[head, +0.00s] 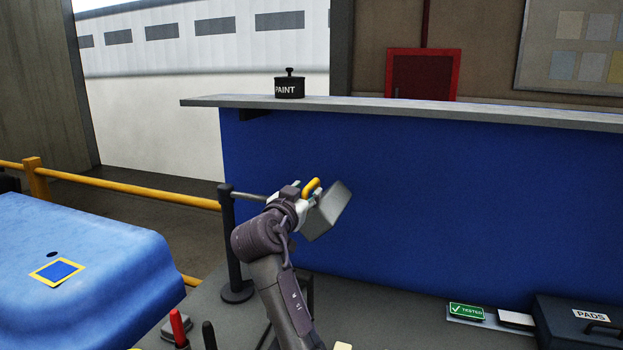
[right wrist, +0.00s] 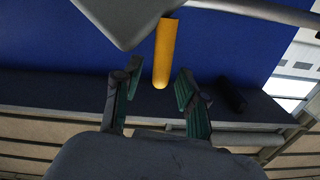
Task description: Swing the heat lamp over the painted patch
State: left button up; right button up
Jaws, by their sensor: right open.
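The heat lamp has a grey box-shaped head (head: 328,212) with a yellow handle (head: 311,187), on a thin bar from a dark post (head: 229,240). The painted patch (head: 57,271) is a blue square with a yellow border on the blue body panel at the left. The lamp head is well right of the patch. My right gripper (right wrist: 159,82) is open at the lamp. In the right wrist view, the yellow handle (right wrist: 165,50) has its end between the spread fingers, with gaps on both sides. In the head view, the fingers are partly hidden. My left gripper is out of view.
The blue panel (head: 110,235) fills the left side. A blue counter (head: 450,200) stands behind the lamp, with a black paint weight (head: 289,86) on top. Red and black tool handles (head: 179,327) stand at the bottom. A pads case (head: 575,330) sits at lower right.

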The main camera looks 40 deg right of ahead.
jog(key=shift+p+x, duration=0.6)
jog(key=shift+x, duration=1.55)
grip_shut()
